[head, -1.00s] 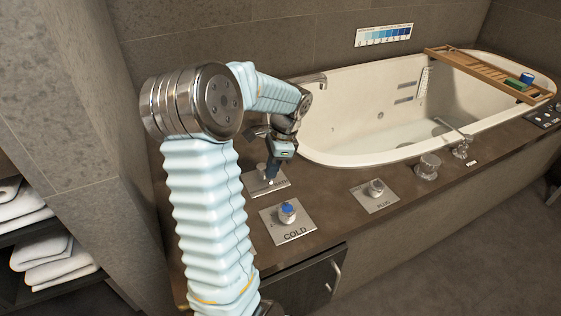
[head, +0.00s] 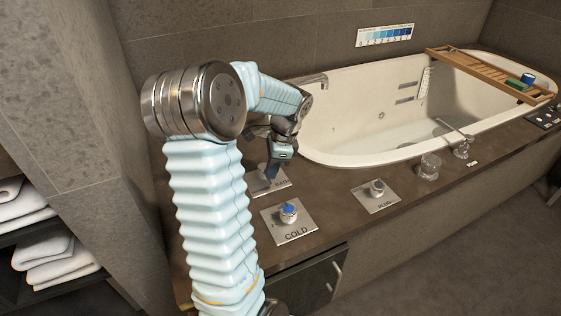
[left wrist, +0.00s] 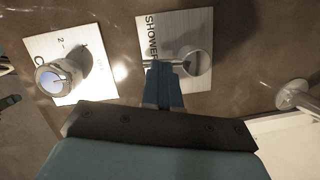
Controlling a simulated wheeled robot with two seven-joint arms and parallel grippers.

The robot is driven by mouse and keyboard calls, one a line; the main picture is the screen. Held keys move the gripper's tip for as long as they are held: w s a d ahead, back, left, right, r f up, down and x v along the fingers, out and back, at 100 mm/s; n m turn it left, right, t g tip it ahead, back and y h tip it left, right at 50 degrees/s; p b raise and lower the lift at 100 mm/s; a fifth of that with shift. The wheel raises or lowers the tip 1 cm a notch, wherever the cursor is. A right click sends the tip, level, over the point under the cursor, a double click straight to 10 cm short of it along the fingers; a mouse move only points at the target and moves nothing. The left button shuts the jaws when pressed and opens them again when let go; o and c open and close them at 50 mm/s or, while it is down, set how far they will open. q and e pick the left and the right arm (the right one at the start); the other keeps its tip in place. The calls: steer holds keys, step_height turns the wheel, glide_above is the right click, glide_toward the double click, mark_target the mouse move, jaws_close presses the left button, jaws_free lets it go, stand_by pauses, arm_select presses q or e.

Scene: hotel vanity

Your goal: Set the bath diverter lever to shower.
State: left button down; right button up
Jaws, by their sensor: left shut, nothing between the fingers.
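The diverter's metal plate shows in the head view (head: 284,178), partly covered by my left gripper (head: 269,180). In the left wrist view the plate (left wrist: 177,22) carries the word SHOWER along its left edge. A round metal pivot (left wrist: 198,62) stands on it, and a thin lever (left wrist: 149,63) reaches left from there, towards the SHOWER side. My left gripper (left wrist: 163,68) is shut and empty. Its tips overlap the lever; whether they touch it I cannot tell. My right gripper is not in view.
A COLD plate (head: 300,229) with a blue-topped knob (head: 288,212) is close by. Farther right are another knob plate (head: 364,199), a metal knob (head: 430,166) and a tap (head: 462,146). The white bathtub (head: 345,153) lies behind, with a wooden tray (head: 480,70) across it.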

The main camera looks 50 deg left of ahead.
arm_select(q)
steer(key=shift+s, duration=0.2)
stand_by(1.9)
steer(key=shift+w+d+r+p, duration=0.1)
steer(key=shift+w+r+p, duration=0.1)
steer(key=shift+p, duration=0.15)
steer(key=w+r+p, duration=0.1)
steer(key=w+d+r, duration=0.1)
steer(key=w, duration=0.1)
steer(key=shift+w+d+r+p, duration=0.1)
steer(key=shift+w+r+p, duration=0.05)
steer(key=shift+r+p, duration=0.2)
steer(key=a+v, duration=0.1)
steer(key=v, duration=0.7)
steer(key=shift+d+r, duration=0.45)
